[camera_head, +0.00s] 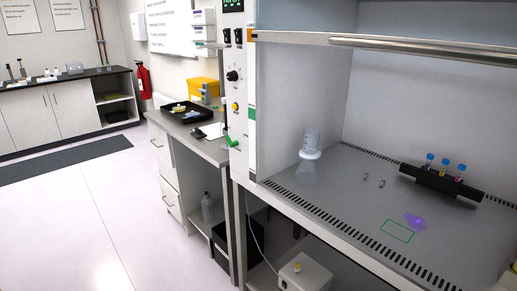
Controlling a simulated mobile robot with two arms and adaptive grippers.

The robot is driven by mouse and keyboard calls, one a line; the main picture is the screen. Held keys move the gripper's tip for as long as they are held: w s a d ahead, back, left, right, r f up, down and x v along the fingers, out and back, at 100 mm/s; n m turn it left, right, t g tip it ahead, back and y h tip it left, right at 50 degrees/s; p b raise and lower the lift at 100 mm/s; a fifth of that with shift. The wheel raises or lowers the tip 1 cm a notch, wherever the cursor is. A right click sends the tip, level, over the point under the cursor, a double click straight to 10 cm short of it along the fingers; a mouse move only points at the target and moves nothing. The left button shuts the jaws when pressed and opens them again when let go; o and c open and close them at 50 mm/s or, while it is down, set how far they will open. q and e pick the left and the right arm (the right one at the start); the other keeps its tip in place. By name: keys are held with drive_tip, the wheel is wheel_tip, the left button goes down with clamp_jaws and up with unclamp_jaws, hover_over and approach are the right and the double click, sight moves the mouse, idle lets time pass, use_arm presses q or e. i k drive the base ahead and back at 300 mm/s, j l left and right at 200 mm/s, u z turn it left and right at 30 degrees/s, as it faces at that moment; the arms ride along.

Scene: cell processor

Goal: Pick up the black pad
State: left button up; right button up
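No gripper of mine can be made out in the head view. I cannot tell for sure which thing is the black pad. A small flat dark item (198,133) lies on the side bench, beside a white sheet (214,131) and in front of a black tray (173,114). A long dark mat (68,158) lies flat on the floor at the left.
The side bench (219,152) stands left of a fume hood. The floor (75,225) at the left is clear.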

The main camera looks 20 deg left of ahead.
sight(198, 134)
drive_tip(key=i+j, duration=0.15)
drive_tip(key=j, duration=0.25)
drive_tip(key=i+j+z, duration=0.15)
drive_tip(key=j, duration=0.25)
drive_tip(key=i+j, duration=0.1)
drive_tip(key=j, duration=0.3)
drive_tip(key=i+j+z, duration=0.15)
drive_tip(key=j, duration=0.25)
